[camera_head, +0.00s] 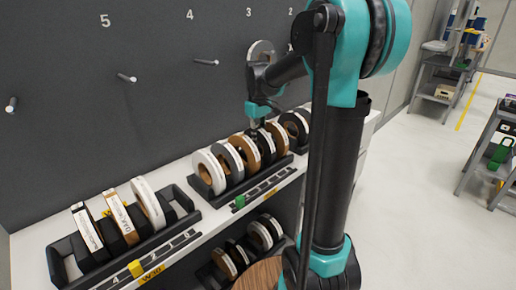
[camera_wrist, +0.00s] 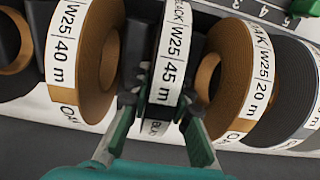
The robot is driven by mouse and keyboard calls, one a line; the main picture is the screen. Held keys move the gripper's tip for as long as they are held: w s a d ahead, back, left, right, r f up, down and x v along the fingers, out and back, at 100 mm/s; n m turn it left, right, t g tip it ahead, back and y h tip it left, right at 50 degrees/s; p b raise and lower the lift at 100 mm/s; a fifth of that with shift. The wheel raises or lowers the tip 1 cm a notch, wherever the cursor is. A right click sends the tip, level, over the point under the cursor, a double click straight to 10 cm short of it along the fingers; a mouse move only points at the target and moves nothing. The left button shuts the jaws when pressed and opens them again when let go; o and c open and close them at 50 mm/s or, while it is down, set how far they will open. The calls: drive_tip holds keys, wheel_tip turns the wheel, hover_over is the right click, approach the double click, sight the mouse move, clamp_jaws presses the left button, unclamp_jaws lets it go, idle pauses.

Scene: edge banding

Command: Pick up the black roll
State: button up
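The black roll (camera_wrist: 170,55) stands upright in a rack slot. Its white label reads "W25 45 m", with "BLACK" partly visible. My gripper (camera_wrist: 163,95) is lowered over it, with one finger on each side of its near rim. The fingers are apart and the roll is between them; firm contact does not show. In the head view my gripper (camera_head: 257,122) is at the right-hand rack, and the black roll there is mostly hidden under it.
Brown rolls stand close on both sides, one labelled 40 m (camera_wrist: 90,50) and one labelled 20 m (camera_wrist: 240,75). The rack (camera_head: 218,197) holds several rolls. Another rack (camera_head: 67,262) stands at left. A dark pegboard (camera_head: 110,90) rises behind.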

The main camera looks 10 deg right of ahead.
clamp_jaws()
drive_tip(key=shift+r, duration=0.1)
wheel_tip(320, 180, up, 20)
idle(1.0)
idle(0.5)
